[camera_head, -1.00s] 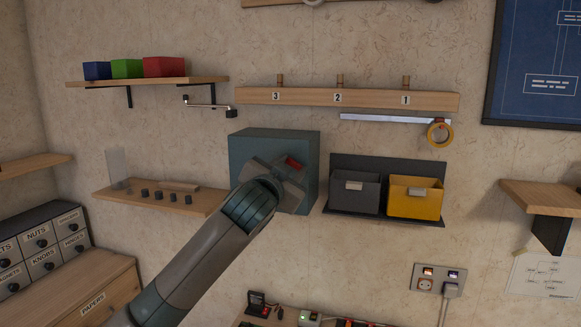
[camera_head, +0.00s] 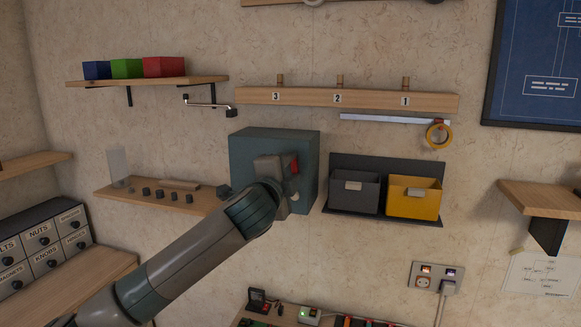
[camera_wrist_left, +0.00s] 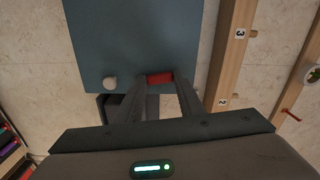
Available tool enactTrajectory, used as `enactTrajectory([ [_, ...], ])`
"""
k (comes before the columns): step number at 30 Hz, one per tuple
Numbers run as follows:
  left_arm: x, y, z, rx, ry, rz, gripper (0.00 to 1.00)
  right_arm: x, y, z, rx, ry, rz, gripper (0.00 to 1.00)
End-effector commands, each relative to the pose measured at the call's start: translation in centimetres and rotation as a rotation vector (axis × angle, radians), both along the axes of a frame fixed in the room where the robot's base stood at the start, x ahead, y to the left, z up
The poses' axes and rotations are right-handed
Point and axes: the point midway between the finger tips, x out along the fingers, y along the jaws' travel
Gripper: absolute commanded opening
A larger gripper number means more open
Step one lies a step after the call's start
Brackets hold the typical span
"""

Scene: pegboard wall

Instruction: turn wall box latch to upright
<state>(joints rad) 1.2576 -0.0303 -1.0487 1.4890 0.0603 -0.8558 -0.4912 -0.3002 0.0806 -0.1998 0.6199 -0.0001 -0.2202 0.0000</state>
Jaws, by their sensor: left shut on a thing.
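The teal wall box (camera_head: 245,147) is mounted on the wall; it also shows in the left wrist view (camera_wrist_left: 135,35). Its red latch (camera_head: 296,167) shows as a small piece beside my gripper on the box front. In the left wrist view, the latch (camera_wrist_left: 160,78) lies between the two fingertips. My left gripper (camera_head: 290,170) is shut on the latch; it also shows in the left wrist view (camera_wrist_left: 160,85). The gripper hides much of the latch, so its exact angle is hard to tell. A pale round knob (camera_wrist_left: 110,83) sits beside it on the box.
A grey bin (camera_head: 355,198) and a yellow bin (camera_head: 414,205) hang close right of the box. A numbered wooden rail (camera_head: 372,98) runs above. A small shelf (camera_head: 165,200) with small dark pieces is at left, close to my arm.

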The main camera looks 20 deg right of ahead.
Motion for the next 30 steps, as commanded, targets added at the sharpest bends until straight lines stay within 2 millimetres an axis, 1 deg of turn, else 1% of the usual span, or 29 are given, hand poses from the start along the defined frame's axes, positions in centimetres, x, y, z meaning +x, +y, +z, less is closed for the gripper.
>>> enactTrajectory([
  [3, -0.01, 0.01, 0.1, 0.06, -0.04, 0.0, 0.12, 0.01, 0.01, 0.28, 0.0, 0.0, 0.0, 0.31],
  [9, -0.04, -0.05, -0.03, 0.122, -0.082, -0.001, 0.12, 0.02, 0.0, 0.44, 0.0, 0.0, 0.0, 0.31],
  [24, -0.03, -0.05, -0.12, 0.144, -0.096, -0.001, 0.12, 0.02, 0.02, 0.46, 0.0, -0.001, 0.0, 0.31],
  [25, -0.03, -0.05, -0.12, 0.144, -0.096, -0.001, 0.37, 0.02, 0.03, 0.46, 0.0, -0.001, 0.0, 0.31],
  [26, -0.03, -0.05, -0.12, 0.144, -0.096, -0.001, 0.44, 0.03, 0.04, 0.46, 0.0, -0.001, 0.0, 0.31],
  [27, -0.03, -0.05, -0.11, 0.144, -0.096, -0.001, 0.53, 0.03, 0.05, 0.46, 0.0, -0.001, 0.0, 0.31],
  [30, -0.03, -0.05, -0.09, 0.143, -0.095, 0.0, 0.53, 0.04, 0.05, 0.47, 0.0, -0.001, 0.0, 0.31],
])
